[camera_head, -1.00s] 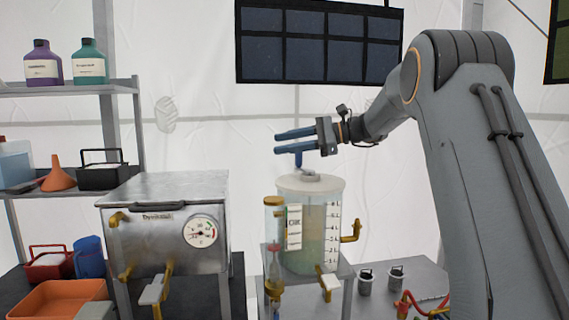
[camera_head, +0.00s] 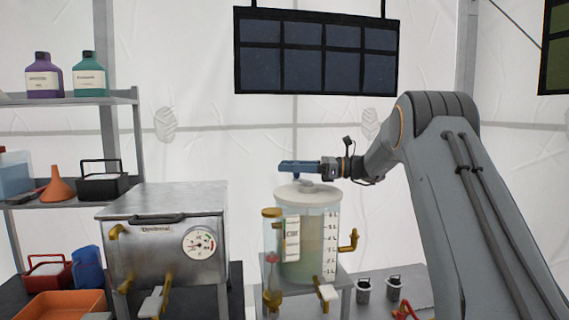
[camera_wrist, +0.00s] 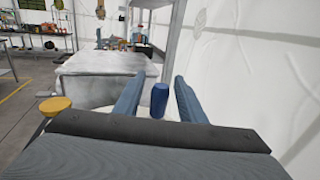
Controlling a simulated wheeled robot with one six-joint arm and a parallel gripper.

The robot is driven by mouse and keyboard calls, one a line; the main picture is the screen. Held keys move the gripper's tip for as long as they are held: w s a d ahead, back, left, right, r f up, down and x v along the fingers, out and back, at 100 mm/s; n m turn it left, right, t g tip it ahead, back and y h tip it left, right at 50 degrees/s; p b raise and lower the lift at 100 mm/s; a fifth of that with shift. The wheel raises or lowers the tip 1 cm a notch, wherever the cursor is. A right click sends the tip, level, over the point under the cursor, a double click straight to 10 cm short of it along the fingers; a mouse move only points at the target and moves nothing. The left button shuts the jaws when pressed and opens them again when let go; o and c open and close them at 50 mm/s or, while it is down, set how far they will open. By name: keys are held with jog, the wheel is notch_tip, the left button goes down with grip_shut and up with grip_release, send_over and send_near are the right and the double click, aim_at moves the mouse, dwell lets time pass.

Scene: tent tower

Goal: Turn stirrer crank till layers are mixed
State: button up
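The clear tank (camera_head: 325,222) with a pale lid (camera_head: 320,195) stands on a small grey stand. Its contents look greenish to amber, with a paler part on top; how far the layers are separate is hard to tell. My gripper (camera_head: 283,166) is level above the lid, its blue fingers pointing left. In the wrist view, the blue upright crank handle (camera_wrist: 160,100) stands between the two parted fingers of my gripper (camera_wrist: 158,84), with gaps visible on both sides. In the head view the fingers mostly hide the handle.
A metal box with a gauge (camera_head: 170,245) stands left of the tank. A brass fitting (camera_head: 349,241) sticks out on the tank's right. Shelves with bottles (camera_head: 88,76) are at far left. Dark panels (camera_head: 316,50) hang above, clear of the arm.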

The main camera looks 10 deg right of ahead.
jog(key=shift+x, duration=0.85)
grip_shut()
jog(key=shift+w+d+t, duration=0.1)
jog(key=shift+t, duration=0.2)
jog(key=shift+w+d+m+t+h, duration=0.3)
jog(key=shift+m+t+h, duration=0.1)
jog(key=shift+m+t, duration=0.35)
jog(key=shift+w+d+m+t+h, duration=0.2)
jog(key=shift+d+m+t+h, duration=0.15)
jog(key=shift+m+t, duration=0.35)
jog(key=m+t+h+b, duration=0.1)
jog(key=w+d+m+t+h, duration=0.1)
jog(key=t, duration=0.1)
jog(key=shift+d+f+t+h+b, duration=0.1)
jog(key=shift+d+t+h+b, duration=0.15)
jog(key=shift+b, duration=0.1)
jog(key=d+m+t+h+b, duration=0.1)
jog(key=h+b, duration=0.1)
jog(key=d+m+t+h+b, duration=0.1)
jog(key=m+t+h+b, duration=0.1)
jog(key=shift+w+d+m, duration=0.15)
jog(key=shift+w+m, duration=0.05)
jog(key=shift+m, duration=0.05)
jog(key=shift+d+m+t+h+b, duration=0.45)
jog(key=shift+h+b, duration=0.25)
jog(key=shift+b, duration=0.4)
